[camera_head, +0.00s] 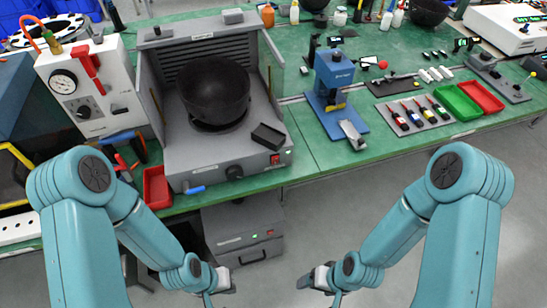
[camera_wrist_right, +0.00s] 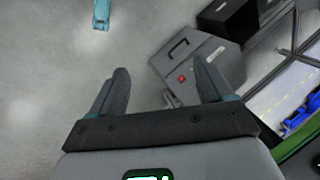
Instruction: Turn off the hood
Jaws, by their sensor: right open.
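The grey hood (camera_head: 225,32) stands on the green bench at the centre left in the head view, its front open. A black bowl (camera_head: 213,85) stands inside it.
A grey box (camera_head: 240,235) with small lights sits below the bench. A white gauge unit (camera_head: 92,90) stands left of the hood, with a red tray (camera_head: 157,187) nearby. A blue press (camera_head: 333,90) stands to the right. The floor before the bench is clear.

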